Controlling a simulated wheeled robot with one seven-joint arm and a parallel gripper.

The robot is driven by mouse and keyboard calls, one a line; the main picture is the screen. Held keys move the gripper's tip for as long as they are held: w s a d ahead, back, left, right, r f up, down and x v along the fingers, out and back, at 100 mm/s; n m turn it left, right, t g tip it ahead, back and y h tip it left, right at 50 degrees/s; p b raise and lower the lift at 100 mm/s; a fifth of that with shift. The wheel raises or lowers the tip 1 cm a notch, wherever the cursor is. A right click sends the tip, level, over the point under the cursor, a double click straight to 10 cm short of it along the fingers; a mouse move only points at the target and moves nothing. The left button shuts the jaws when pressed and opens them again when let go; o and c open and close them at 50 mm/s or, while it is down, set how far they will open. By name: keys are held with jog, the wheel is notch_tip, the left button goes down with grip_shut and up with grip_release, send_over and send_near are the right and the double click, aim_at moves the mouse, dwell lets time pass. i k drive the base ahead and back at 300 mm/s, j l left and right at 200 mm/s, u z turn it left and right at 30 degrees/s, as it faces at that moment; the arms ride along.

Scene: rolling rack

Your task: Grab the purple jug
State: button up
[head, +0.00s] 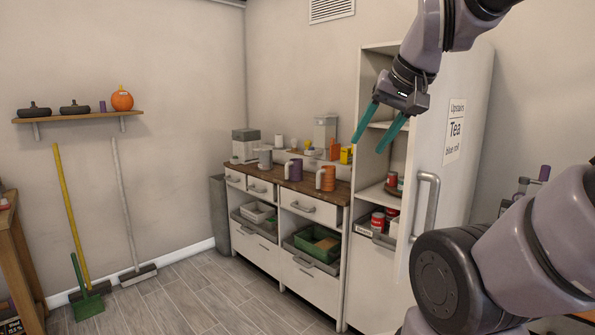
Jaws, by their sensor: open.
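The purple jug (295,170) stands upright on the wooden top of the white cabinet, with a pale handle on its left side. An orange jug (326,178) stands to its right and a grey jug (265,158) to its left, both with pale handles. My gripper (371,140) hangs at the upper right with its two teal fingers apart and pointing down. It is empty, in front of the tall cabinet and well apart from the purple jug.
The wooden counter (332,192) also carries canisters and small yellow items at the back. A tall white cabinet (460,184) with an open door stands at the right. A wall shelf (75,117), brooms and a green dustpan (88,305) are at the left. The floor (200,300) in front is clear.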

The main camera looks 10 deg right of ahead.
aim_at(295, 165)
jog(key=i+j+z, duration=0.4)
jog(key=i+j, duration=1)
jog(key=i+j+z, duration=0.1)
jog(key=i+j, duration=0.15)
jog(key=j, duration=0.2)
jog(key=i+j, duration=0.25)
jog(key=i+j+z, duration=0.1)
jog(key=j, duration=0.4)
jog(key=i+j, duration=0.35)
jog(key=i+j+z, duration=0.1)
jog(key=j, duration=0.3)
jog(key=i, duration=0.1)
